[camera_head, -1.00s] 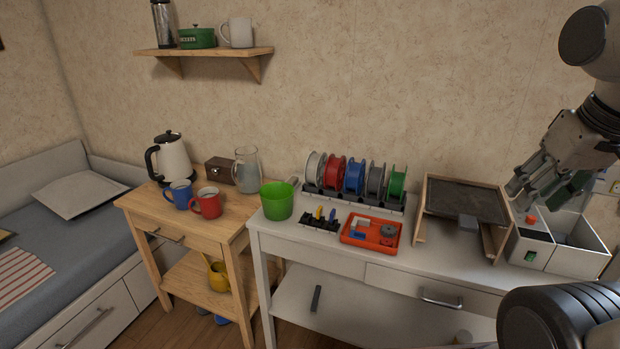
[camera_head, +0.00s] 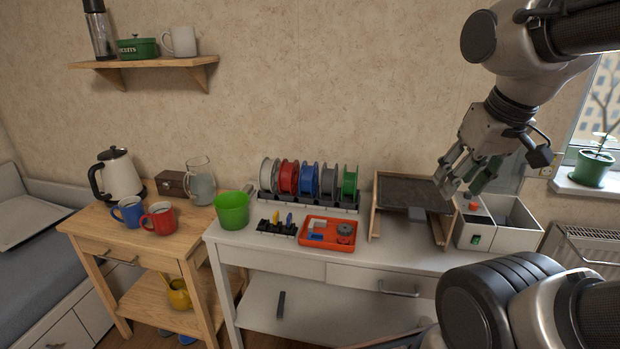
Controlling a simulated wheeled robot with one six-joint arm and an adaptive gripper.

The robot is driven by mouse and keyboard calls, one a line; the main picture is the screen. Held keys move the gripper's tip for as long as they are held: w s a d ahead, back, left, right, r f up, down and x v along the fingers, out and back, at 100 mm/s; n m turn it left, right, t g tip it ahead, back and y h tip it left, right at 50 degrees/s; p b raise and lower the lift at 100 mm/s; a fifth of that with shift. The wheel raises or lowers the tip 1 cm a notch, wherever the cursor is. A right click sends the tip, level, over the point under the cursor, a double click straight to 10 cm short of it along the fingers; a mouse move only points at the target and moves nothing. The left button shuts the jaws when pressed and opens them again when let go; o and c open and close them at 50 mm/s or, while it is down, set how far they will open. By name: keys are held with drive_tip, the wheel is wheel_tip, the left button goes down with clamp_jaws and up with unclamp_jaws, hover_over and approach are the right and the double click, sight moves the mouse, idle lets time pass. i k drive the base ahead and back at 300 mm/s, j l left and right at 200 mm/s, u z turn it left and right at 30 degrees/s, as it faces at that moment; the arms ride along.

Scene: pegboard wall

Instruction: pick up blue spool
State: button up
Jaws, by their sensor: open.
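The blue spool (camera_head: 308,180) stands upright in a dark rack (camera_head: 290,199) at the back of the white table. It is the middle one in the row, between the red spool (camera_head: 288,177) and a grey spool (camera_head: 328,181). A white spool (camera_head: 268,174) is at the left end and a green spool (camera_head: 349,184) at the right end. My gripper (camera_head: 456,188) is open and empty. It hangs in the air to the right of the spools, in front of the dark-topped wooden stand.
The wooden stand (camera_head: 374,221) and a white box with a red button (camera_head: 474,230) are on the right of the table. An orange tray (camera_head: 327,246), a small tool holder (camera_head: 276,228) and a green cup (camera_head: 232,210) are in front and left. A wooden cart (camera_head: 86,228) holds mugs and a kettle.

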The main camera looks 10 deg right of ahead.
sight(309, 180)
drive_tip(key=i+j+z, duration=0.1)
drive_tip(key=j, duration=0.25)
drive_tip(key=i+j+z, duration=0.1)
drive_tip(key=i+j, duration=0.2)
drive_tip(key=i+j+z, duration=0.1)
drive_tip(key=j, duration=0.3)
drive_tip(key=i+j, duration=0.25)
drive_tip(key=i+j+z, duration=0.15)
drive_tip(key=j, duration=0.3)
